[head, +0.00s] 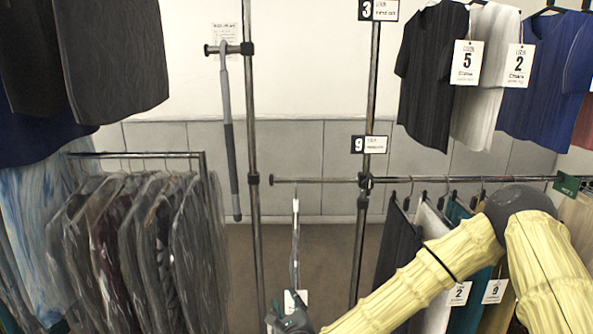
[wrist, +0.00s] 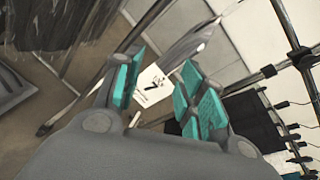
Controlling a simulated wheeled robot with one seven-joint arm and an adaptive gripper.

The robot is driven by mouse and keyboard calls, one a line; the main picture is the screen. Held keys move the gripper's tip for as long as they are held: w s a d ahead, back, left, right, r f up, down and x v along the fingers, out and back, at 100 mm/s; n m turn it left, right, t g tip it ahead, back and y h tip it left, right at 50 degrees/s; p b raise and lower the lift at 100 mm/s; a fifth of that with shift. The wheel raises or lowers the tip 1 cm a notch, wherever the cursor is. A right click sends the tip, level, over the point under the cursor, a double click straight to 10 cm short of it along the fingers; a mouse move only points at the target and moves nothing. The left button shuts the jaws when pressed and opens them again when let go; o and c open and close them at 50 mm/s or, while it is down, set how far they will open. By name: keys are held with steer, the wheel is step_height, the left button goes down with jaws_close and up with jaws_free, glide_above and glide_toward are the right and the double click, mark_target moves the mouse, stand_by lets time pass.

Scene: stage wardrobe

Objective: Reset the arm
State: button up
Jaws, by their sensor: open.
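My gripper (head: 288,318) is low in the middle of the head view, at the end of my yellow-sleeved arm, partly cut off by the bottom edge. In the wrist view my gripper (wrist: 160,72) has its teal fingers spread apart with nothing held. A white tag marked 7 (wrist: 152,88) shows between the fingers, beyond them. It hangs by a thin grey garment (wrist: 190,45). In the head view that narrow hanging garment (head: 295,245) is just above my gripper, with a white tag at its lower end. Whether a finger touches the tag is unclear.
A rail (head: 320,180) with several garments runs right, close behind my arm. Bagged garments (head: 130,240) hang at the left. Metal posts (head: 251,130) stand near the middle, one with a hanging grey pole (head: 229,140). More tagged clothes (head: 428,75) hang upper right. Floor shows between the posts.

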steer(key=s+d+f+n+g, duration=0.4)
steer(key=s+f+n, duration=0.4)
steer(key=s+f, duration=0.35)
steer(key=s+d+f+n+g, duration=0.3)
steer(key=s+f+n+g, duration=0.2)
steer(key=s+f+n, duration=0.6)
steer(key=s+d+f+n+g+h, duration=0.1)
steer(key=s+d+f+n+g, duration=0.2)
steer(key=s+d, duration=0.6)
steer(key=s+d+f+n+g+h, duration=0.2)
steer(key=s+d+f+n+g, duration=0.1)
steer(key=s+d, duration=0.6)
steer(key=s+f+n, duration=0.1)
steer(key=n, duration=0.1)
steer(key=shift+f+n, duration=0.15)
steer(key=shift+n, duration=0.15)
